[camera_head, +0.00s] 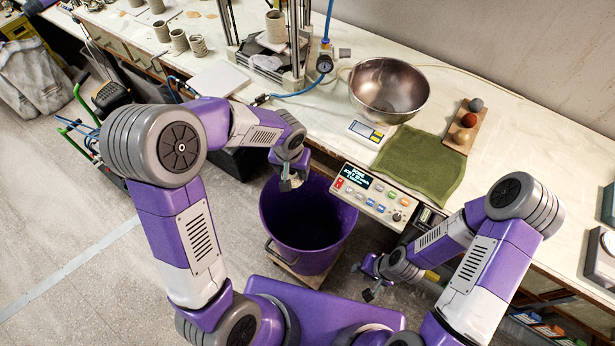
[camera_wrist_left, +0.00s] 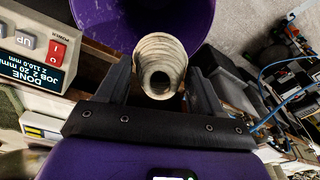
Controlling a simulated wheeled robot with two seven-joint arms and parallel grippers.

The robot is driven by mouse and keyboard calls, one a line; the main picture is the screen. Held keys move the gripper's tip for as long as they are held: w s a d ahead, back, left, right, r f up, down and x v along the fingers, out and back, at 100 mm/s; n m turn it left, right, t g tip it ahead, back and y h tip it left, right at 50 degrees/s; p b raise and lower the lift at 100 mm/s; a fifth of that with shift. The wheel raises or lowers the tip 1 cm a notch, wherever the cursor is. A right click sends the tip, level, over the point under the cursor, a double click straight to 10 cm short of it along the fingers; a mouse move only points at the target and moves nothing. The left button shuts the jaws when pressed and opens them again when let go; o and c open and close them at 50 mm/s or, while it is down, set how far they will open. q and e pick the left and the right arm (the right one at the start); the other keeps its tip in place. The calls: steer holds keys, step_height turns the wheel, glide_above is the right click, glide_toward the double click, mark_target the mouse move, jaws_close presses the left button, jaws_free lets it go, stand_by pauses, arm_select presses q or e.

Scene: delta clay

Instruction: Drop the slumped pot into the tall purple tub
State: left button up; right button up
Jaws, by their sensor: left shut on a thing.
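The slumped pot (camera_wrist_left: 160,65), a ribbed cream-coloured clay piece with a dark round opening, is between the fingers of my left gripper (camera_wrist_left: 150,95) in the left wrist view. My left gripper is shut on it. In the head view this gripper (camera_head: 291,181) is over the back part of the tall purple tub (camera_head: 312,262), and the pot is mostly hidden there. The tub stands open on a small wooden base on the floor; its visible inside is dark. My right gripper (camera_head: 364,281) is low to the right of the tub, with its fingers apart and nothing between them.
A control panel (camera_head: 372,197) is at the bench edge beside the tub. Floor left of the tub is clear.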

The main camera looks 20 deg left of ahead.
arm_select(q)
steer(key=w+d+f+b, duration=0.1)
steer(key=w+f+b, duration=0.1)
steer(key=f+b, duration=0.3)
steer(key=w+d+f+b, duration=0.1)
steer(key=f+b, duration=0.4)
steer(key=f, duration=0.6)
steer(key=shift+w+d, duration=0.3)
steer(key=shift+w, duration=0.2)
steer(key=o, duration=1.2)
steer(key=shift+c, duration=0.2)
step_height(320, 180, up, 8)
steer(key=s+p, duration=0.1)
steer(key=p, duration=0.1)
steer(key=shift+f, duration=0.25)
steer(key=shift+s, duration=0.1)
